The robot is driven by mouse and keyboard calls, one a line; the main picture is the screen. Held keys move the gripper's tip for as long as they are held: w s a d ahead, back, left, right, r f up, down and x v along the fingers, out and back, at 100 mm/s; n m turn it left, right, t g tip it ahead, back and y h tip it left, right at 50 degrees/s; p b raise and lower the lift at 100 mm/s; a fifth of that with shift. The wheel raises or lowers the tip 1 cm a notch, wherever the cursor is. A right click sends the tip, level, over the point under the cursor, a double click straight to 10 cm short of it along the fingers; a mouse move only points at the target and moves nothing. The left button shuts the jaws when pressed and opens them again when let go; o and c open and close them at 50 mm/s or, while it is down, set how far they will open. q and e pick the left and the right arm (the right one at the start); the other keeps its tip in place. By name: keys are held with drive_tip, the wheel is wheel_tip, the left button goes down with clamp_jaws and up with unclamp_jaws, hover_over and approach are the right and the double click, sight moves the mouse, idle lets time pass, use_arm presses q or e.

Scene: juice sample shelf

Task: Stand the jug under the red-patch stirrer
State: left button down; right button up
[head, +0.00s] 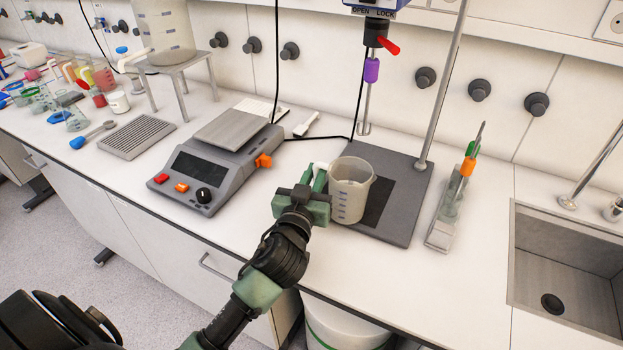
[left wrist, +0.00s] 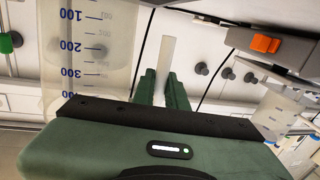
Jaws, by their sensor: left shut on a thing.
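A translucent jug (head: 352,188) with blue scale marks and a white handle is at the front left of the stirrer's grey base plate (head: 407,212). It looks upright; whether it touches the plate I cannot tell. My left gripper (head: 318,178) is shut on its handle, on the left side of the jug. In the left wrist view the fingers (left wrist: 165,92) pinch the pale handle (left wrist: 166,55), with the jug wall (left wrist: 88,45) beside them. The stirrer (head: 376,32) has a red lever and a purple collar on its shaft, behind the jug; its top is cut off. My right gripper is not visible.
A balance (head: 215,160) stands left of the jug. A small rack (head: 442,228) with orange and green-topped items stands right of the plate, before the sink (head: 565,265). A dark patch (head: 378,205) on the plate is partly bare. A support rod (head: 440,90) rises from the plate.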

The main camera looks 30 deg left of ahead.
use_arm(q)
drive_tip(key=shift+w+f+b, duration=0.15)
drive_tip(key=shift+w+b, duration=0.35)
drive_tip(key=shift+w, duration=2.35)
drive_tip(key=shift+f, duration=0.25)
drive_tip(key=c, duration=1.3)
unclamp_jaws()
drive_tip(key=shift+c, duration=0.2)
drive_tip(key=shift+f, duration=0.1)
drive_tip(key=shift+s, duration=0.1)
